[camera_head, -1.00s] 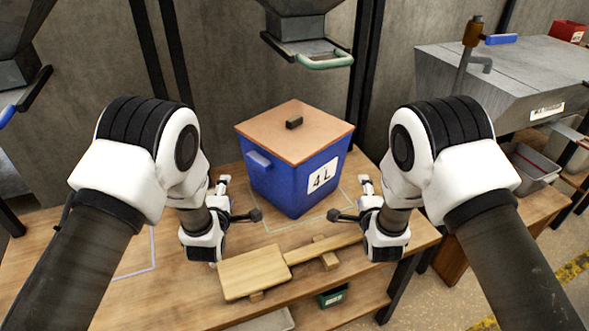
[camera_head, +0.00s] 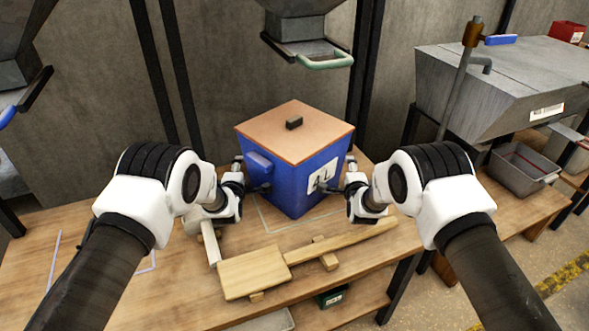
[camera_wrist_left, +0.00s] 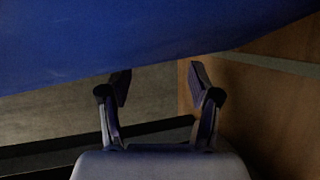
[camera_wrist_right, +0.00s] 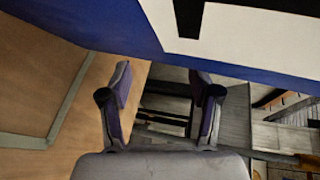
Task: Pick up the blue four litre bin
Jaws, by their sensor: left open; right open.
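The blue bin (camera_head: 283,183) stands upright on the wooden bench, with a brown lid (camera_head: 300,131) that has a dark knob and a white "4 L" label (camera_head: 323,176) on its front right face. A blue handle (camera_head: 259,163) juts from its left face. My left gripper (camera_head: 262,188) is open beside the bin's left face; in the left wrist view the blue wall (camera_wrist_left: 130,40) fills the top, above the open fingers (camera_wrist_left: 160,88). My right gripper (camera_head: 322,186) is open beside the labelled face; its fingers (camera_wrist_right: 160,88) show empty below the label. I cannot tell whether either touches the bin.
A wooden paddle (camera_head: 255,272) lies on the bench (camera_head: 190,280) in front of the bin. A chute with a pale green handle (camera_head: 326,61) hangs above and behind the bin. A grey hopper (camera_head: 500,80) and a grey tray (camera_head: 522,170) are at the right.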

